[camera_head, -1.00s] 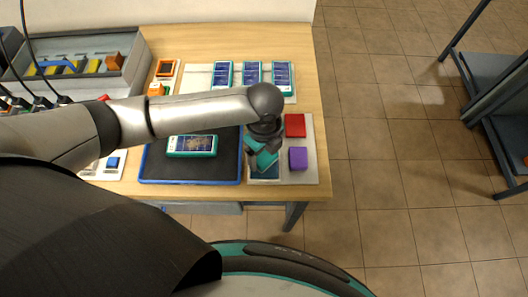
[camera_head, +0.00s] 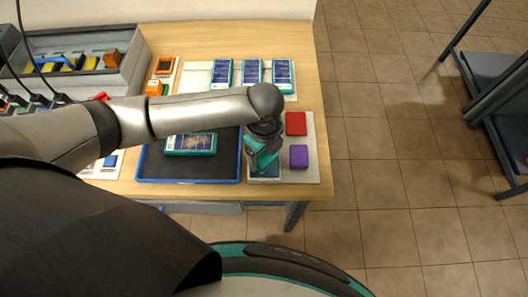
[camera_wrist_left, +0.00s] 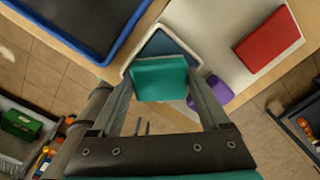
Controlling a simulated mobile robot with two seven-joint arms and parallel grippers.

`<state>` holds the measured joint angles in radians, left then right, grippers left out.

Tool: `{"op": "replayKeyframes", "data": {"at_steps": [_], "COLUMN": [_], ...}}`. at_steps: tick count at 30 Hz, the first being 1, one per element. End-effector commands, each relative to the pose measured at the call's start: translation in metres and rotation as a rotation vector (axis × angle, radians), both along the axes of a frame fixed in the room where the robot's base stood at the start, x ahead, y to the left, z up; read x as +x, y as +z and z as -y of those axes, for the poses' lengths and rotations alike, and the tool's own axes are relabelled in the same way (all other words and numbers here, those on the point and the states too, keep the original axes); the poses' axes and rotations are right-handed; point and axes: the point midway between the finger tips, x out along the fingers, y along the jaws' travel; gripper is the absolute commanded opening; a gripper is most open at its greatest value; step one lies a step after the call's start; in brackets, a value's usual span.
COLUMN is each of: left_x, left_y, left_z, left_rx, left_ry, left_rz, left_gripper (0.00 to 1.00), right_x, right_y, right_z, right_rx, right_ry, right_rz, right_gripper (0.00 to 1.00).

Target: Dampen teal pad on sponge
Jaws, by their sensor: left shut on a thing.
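My left gripper (camera_head: 262,158) is shut on the teal pad (camera_wrist_left: 160,78), which sits between the two fingers in the left wrist view. The sponge (camera_wrist_left: 163,43) is a dark blue slab in a pale-rimmed dish, partly hidden behind the pad. In the head view the sponge (camera_head: 265,172) shows just below the gripper, at the front of the white mat. The pad is over or at the sponge's edge; I cannot tell whether they touch. My right gripper is not in view.
A red block (camera_head: 295,123) and a purple block (camera_head: 299,156) stand on the white mat (camera_head: 308,175), right of the gripper. A blue-rimmed tray (camera_head: 190,182) holding a teal-edged device (camera_head: 192,143) lies to the left. Several similar devices stand at the back.

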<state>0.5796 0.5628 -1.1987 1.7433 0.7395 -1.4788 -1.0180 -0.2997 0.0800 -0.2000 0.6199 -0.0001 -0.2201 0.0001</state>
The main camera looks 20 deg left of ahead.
Motion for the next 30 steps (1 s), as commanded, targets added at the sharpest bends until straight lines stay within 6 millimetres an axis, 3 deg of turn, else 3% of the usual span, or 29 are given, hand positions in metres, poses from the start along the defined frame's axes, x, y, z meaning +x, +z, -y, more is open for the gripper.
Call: {"op": "replayKeyframes", "data": {"at_steps": [30], "left_x": [-0.0002], "left_y": [-0.0094], "left_z": [0.0004], "left_rx": [-0.001], "left_ry": [-0.001], "left_rz": [0.000], "left_gripper": [0.35], "right_x": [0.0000], "right_y": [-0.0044], "right_z": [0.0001], "right_rx": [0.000], "right_ry": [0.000], "right_rz": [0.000], "right_gripper": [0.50]}}
